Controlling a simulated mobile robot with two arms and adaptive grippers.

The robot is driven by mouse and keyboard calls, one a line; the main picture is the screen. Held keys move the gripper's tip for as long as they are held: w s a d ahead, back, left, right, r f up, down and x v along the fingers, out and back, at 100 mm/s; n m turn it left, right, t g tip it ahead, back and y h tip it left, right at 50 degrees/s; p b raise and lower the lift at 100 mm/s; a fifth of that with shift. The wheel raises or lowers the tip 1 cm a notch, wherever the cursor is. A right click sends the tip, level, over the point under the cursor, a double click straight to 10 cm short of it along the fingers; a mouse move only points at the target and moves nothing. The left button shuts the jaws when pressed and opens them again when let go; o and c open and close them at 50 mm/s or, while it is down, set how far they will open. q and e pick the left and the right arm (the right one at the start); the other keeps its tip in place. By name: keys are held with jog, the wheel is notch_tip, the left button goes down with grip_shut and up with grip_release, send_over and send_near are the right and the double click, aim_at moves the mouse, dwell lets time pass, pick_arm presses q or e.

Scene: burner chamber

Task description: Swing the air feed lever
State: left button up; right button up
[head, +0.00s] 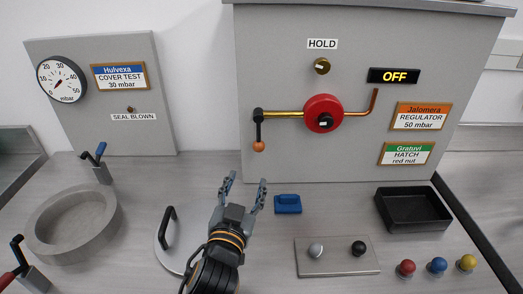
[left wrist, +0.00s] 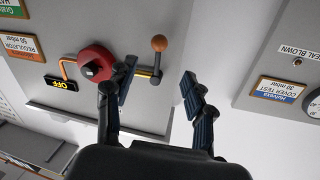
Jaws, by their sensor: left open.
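The air feed lever (head: 259,132) is a black handle with an orange ball at its lower end, hanging down at the left end of a brass pipe on the large grey panel. In the left wrist view, which is turned over, the lever (left wrist: 157,60) shows between and beyond the fingers, its ball upward. My left gripper (head: 245,184) is open and empty, with its fingers pointing at the panel, below the lever in the head view and apart from it. It also shows in the left wrist view (left wrist: 158,74). My right gripper is not in view.
A red round regulator (head: 323,113) sits on the pipe, with a lit OFF display (head: 394,76) above. On the bench are a blue block (head: 288,204), a black tray (head: 413,210), a plate with two knobs (head: 337,265), a round lid (head: 174,240) and a grey ring-shaped chamber (head: 70,222).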

pick_arm(q)
jog(key=p, duration=0.2)
send_near(258, 150)
jog(key=w, duration=0.5)
jog(key=w+d, duration=0.1)
jog(key=w, duration=0.2)
jog(key=shift+w+d, duration=0.3)
jog(key=shift+w, duration=0.05)
jog(key=shift+w+d, duration=0.1)
jog(key=shift+w, duration=0.65)
grip_shut()
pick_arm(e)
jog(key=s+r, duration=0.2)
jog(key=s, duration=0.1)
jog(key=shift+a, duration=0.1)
